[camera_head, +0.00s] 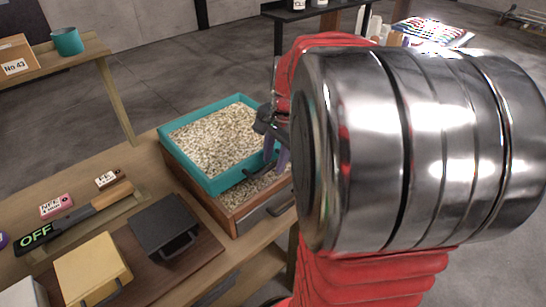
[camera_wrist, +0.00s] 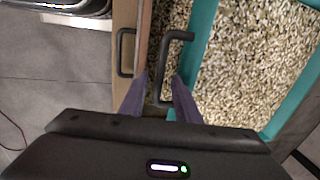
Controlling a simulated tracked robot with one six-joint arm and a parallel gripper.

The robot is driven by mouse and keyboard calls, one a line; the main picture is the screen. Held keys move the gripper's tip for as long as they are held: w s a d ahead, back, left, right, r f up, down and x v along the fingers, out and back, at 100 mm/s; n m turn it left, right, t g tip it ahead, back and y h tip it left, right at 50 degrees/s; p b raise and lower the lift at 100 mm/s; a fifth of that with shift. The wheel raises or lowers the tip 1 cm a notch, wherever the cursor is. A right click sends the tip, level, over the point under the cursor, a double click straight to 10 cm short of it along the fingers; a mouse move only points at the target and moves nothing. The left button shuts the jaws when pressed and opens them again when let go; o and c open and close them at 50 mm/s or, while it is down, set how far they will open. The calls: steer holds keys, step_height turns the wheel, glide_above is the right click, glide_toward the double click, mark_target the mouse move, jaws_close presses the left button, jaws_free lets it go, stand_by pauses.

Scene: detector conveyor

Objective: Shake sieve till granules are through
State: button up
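The sieve is a teal-framed box (camera_head: 200,172) full of pale granules, sitting on a wooden box (camera_head: 222,212). Some granules show in the wooden box, beside the sieve's near side. In the wrist view the sieve's teal rim (camera_wrist: 198,35) carries a dark bent handle (camera_wrist: 163,72). My gripper (camera_head: 282,160) is at the sieve's near right side. In the wrist view its purple fingers (camera_wrist: 160,80) stand apart on either side of the handle, with gaps visible. Whether either finger touches it lower down is hidden. The sieve's mesh is covered by granules.
The wooden box has its own dark handle (camera_wrist: 124,52), left of the fingers. A black lidded block (camera_head: 165,226), a yellow block (camera_head: 90,268) and a lever marked OFF (camera_head: 40,238) are on the bench at left. My metal arm link hides the right side.

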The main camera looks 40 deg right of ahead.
jaws_close()
stand_by(0.4)
steer(key=s, duration=0.5)
steer(key=shift+s+d, duration=0.1)
steer(key=shift+s, duration=0.25)
jaws_free()
step_height(320, 180, up, 14)
steer(key=s, duration=0.2)
steer(key=shift+s+f, duration=0.25)
stand_by(0.5)
